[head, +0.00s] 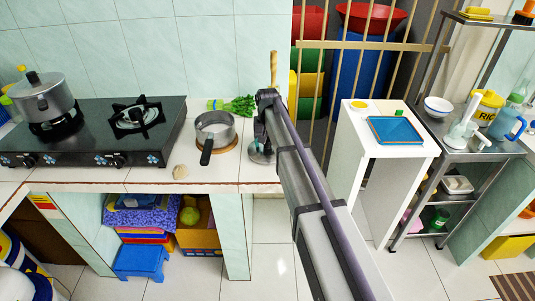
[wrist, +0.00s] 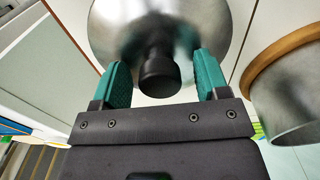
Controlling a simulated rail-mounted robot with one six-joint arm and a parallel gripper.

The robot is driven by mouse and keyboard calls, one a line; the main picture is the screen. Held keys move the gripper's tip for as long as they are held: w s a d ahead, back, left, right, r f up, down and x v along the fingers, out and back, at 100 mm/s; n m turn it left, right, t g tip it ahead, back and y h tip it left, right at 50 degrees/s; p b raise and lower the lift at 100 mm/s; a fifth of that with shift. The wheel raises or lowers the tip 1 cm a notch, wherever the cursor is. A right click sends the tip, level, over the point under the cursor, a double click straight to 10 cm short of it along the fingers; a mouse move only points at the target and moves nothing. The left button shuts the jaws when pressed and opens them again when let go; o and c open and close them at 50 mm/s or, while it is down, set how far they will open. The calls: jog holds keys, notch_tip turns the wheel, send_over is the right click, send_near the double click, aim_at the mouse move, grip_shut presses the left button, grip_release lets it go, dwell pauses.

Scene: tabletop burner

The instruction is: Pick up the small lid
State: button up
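The small lid is a round, shiny metal disc with a black knob. In the wrist view the lid (wrist: 112,22) lies just beyond my gripper (wrist: 162,72). Its knob stands between the two green finger pads, with a visible gap on each side, so the gripper is open. In the head view the lid (head: 262,156) lies on the white tiled counter near its front edge, right of the saucepan. My gripper (head: 261,136) is right over it there and hides part of it.
The saucepan (head: 214,127) on a round wooden board stands close left of the lid; its black handle points forward. Green vegetables (head: 240,105) lie behind. A gas stove (head: 95,145) with a lidded pot (head: 42,98) is further left. A white stand (head: 375,150) is to the right.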

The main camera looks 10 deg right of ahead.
jog(key=c, duration=1)
notch_tip(320, 180, up, 10)
jog(key=p, duration=1)
jog(key=shift+r, duration=0.2)
jog(key=shift+f, duration=0.2)
